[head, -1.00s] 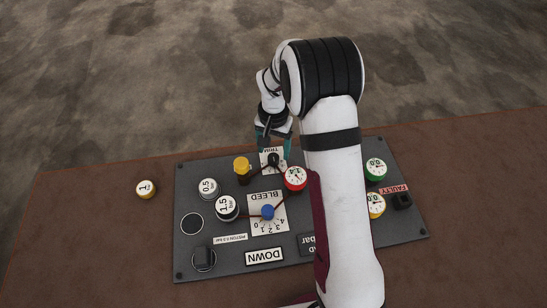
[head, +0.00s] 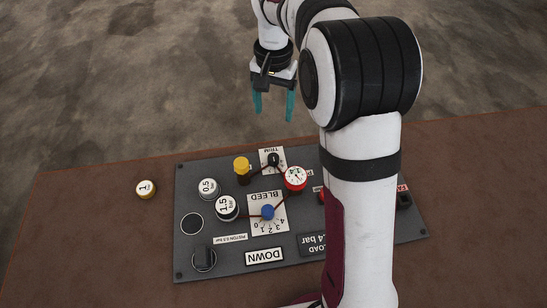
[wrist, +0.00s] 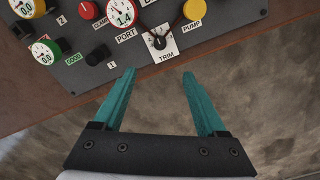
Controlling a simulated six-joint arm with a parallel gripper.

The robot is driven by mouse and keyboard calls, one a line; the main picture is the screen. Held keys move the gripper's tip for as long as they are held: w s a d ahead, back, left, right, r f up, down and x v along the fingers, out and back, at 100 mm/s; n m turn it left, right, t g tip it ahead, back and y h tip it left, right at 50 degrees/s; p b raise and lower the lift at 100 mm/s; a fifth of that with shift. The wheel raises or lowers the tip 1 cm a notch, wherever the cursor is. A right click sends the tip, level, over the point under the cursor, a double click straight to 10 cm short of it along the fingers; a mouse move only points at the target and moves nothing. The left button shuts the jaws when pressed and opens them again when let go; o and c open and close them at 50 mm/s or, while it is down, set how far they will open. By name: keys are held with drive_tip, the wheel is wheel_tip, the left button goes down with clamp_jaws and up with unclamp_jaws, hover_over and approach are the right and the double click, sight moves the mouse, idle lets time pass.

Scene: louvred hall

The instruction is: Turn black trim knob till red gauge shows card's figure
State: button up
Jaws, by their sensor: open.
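The black trim knob (head: 273,160) sits on a white TRIM plate at the panel's far edge; it also shows in the wrist view (wrist: 158,42). The red gauge (head: 295,178) stands beside it, and in the wrist view the gauge (wrist: 122,12) appears to read 1.4. A dark card (head: 312,244), partly hidden by my arm, shows ".4 bar" and part of "LOAD"; its first digit is covered or unclear. My gripper (head: 273,106) is open and empty, clear of the knob, beyond the panel's far edge. Its teal fingers (wrist: 158,76) are spread apart in the wrist view.
My arm covers the panel's right part. Space beyond the table is free.

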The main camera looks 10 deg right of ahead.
wheel_tip(320, 180, up, 4)
drive_tip(key=shift+f, duration=0.1)
idle(1.3)
drive_tip(key=s+a+f+y, duration=0.1)
drive_tip(key=s, duration=2.8)
drive_tip(key=shift+a+f+y, duration=0.15)
drive_tip(key=shift+f+y, duration=0.05)
drive_tip(key=shift+y, duration=0.2)
drive_tip(key=shift+s, duration=0.1)
